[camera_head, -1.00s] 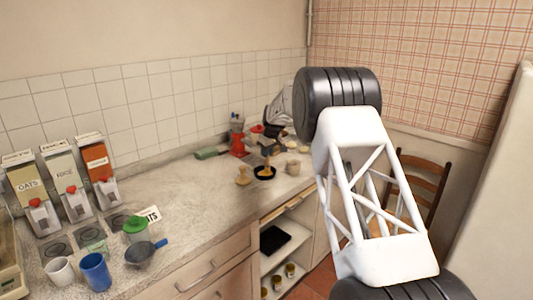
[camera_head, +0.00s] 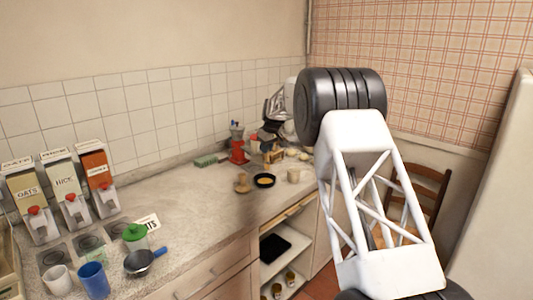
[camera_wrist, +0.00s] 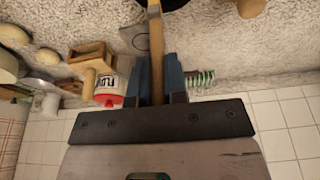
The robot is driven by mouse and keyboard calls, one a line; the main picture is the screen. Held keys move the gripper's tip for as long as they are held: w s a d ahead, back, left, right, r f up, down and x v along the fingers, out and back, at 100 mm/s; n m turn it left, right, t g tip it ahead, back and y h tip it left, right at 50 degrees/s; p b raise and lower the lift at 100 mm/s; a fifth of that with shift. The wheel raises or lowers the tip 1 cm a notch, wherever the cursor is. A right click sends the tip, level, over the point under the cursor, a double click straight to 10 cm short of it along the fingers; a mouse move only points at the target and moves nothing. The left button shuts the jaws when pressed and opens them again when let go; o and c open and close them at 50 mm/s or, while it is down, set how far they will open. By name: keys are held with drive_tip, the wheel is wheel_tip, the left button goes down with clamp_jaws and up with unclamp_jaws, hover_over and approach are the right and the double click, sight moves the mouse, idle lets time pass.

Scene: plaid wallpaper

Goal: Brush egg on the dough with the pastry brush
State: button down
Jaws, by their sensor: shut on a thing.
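My gripper (camera_wrist: 158,82) is shut on the wooden handle of the pastry brush (camera_wrist: 156,45) in the wrist view. The handle runs up from between the blue fingers, and the brush's far end is not clear. A dark bowl with yellow egg (camera_head: 264,181) sits on the counter in the head view. The bowl's dark edge (camera_wrist: 178,4) shows at the top of the wrist view, close to the handle. Pale rounded pieces (camera_head: 304,156), which may be the dough, lie behind and right of the bowl. In the head view my gripper is small and partly hidden by my arm.
Cereal dispensers (camera_head: 70,195) stand far left. The middle counter is clear.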

drive_tip(key=shift+r, duration=0.7)
